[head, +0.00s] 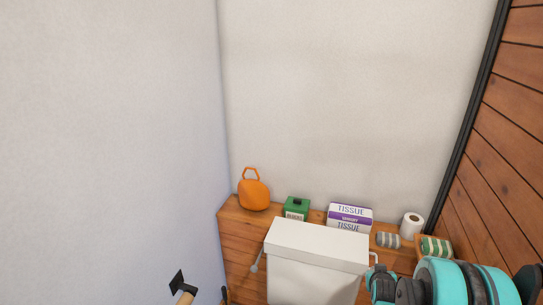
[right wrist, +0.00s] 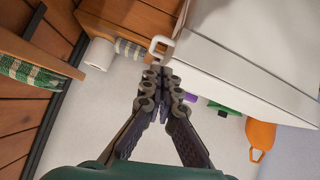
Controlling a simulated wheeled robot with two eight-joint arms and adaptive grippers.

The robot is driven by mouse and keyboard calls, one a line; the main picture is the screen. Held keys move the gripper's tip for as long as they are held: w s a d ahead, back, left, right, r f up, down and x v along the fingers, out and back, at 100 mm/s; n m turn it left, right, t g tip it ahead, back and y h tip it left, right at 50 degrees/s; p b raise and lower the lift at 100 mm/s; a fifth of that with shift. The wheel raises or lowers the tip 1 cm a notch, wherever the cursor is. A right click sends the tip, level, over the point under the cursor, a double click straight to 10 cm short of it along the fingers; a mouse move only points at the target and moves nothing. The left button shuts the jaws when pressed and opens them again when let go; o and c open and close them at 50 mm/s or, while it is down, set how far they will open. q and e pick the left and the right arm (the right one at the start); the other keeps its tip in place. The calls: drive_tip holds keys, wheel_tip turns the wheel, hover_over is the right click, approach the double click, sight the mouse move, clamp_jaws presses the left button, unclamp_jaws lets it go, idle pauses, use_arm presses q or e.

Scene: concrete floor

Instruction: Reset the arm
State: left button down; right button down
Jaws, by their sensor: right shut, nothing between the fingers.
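My right arm, teal and black, comes in at the bottom right of the head view. My right gripper (right wrist: 160,75) is shut and empty in the right wrist view. In the head view the dark gripper (head: 381,282) is beside the right side of the white tank (head: 318,245), partly cut off by the bottom edge. My left gripper is not in view.
A wooden ledge (head: 240,229) behind the tank holds an orange bottle (head: 254,194), a green box (head: 297,208), a tissue box (head: 350,217), a paper roll (head: 412,225) and a grey striped roll (head: 388,240). A green striped roll (head: 436,248) is right. A wood-handled tool (head: 184,291) is lower left.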

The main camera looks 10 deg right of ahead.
drive_tip(key=s+a+r+n+y, duration=0.1)
drive_tip(key=s+a+r+y, duration=0.1)
drive_tip(key=a+r, duration=0.65)
drive_tip(key=s+a+r+n+y, duration=0.1)
drive_tip(key=s+a, duration=0.7)
drive_tip(key=a, duration=0.2)
drive_tip(key=s+a+r+n+g+y, duration=0.1)
drive_tip(key=s+a+r+y, duration=0.1)
drive_tip(key=s+a, duration=0.6)
drive_tip(key=shift+a+n+g+y, duration=0.3)
drive_tip(key=shift+a+n, duration=0.1)
drive_tip(key=shift+a, duration=0.7)
